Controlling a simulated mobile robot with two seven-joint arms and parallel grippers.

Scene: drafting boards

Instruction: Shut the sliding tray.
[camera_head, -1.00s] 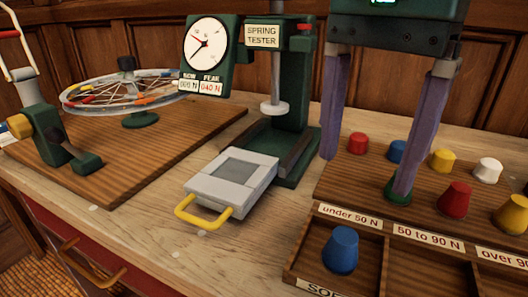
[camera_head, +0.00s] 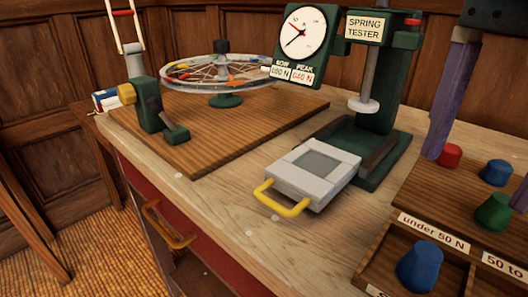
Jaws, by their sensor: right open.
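The sliding tray (camera_head: 308,172) is a light grey slab with a darker square on top and a yellow handle (camera_head: 281,199) at its front. It sticks out of the green base of the spring tester (camera_head: 374,140), toward the front edge of the bench. My right gripper (camera_head: 474,178) is at the right edge, above the sorting board, with purple fingers spread apart and nothing seen between them. It is to the right of the tray and apart from it. Part of it is cut off by the frame. My left gripper is not in view.
A spoked wheel (camera_head: 222,75) and a green clamp-like device stand on a brown board (camera_head: 215,130) at left. At right, the sorting board holds a blue weight (camera_head: 420,266), a green one (camera_head: 493,212) and others. Bare bench lies in front of the tray.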

